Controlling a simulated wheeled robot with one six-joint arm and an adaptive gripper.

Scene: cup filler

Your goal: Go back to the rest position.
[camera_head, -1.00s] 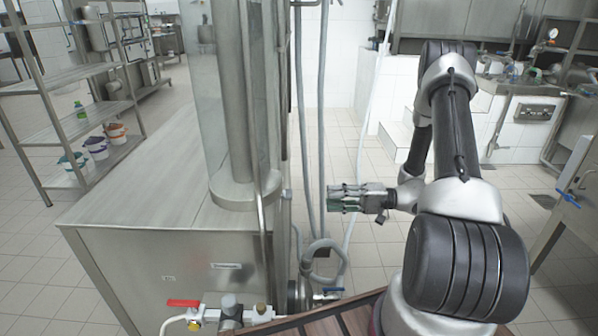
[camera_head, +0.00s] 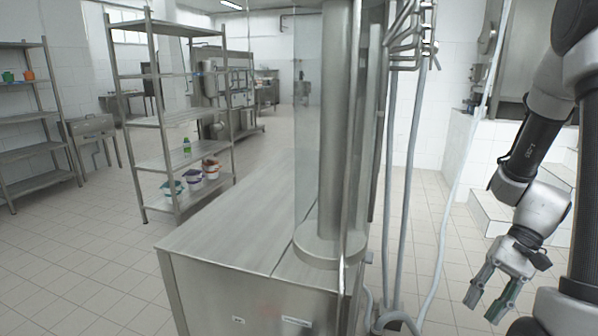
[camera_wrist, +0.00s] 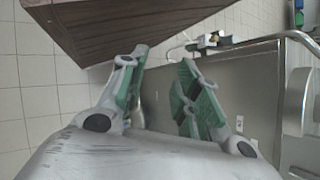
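My gripper (camera_head: 492,290) is at the lower right in the head view, pointing down and to the left over the floor. Its two green-padded fingers stand apart with nothing between them. In the wrist view my gripper (camera_wrist: 160,85) also shows open and empty, with a gap between the pads. My arm is folded along the right side of the head view, partly cut off by the frame edge. No other object is in contact with the fingers.
A steel cabinet (camera_head: 225,240) with a vertical column (camera_head: 335,130) stands left of my gripper. Grey pipes (camera_head: 402,190) run beside it. A shelf rack (camera_head: 165,120) holds small tubs and a green bottle (camera_head: 187,147). Tiled floor (camera_head: 90,255) is open at left.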

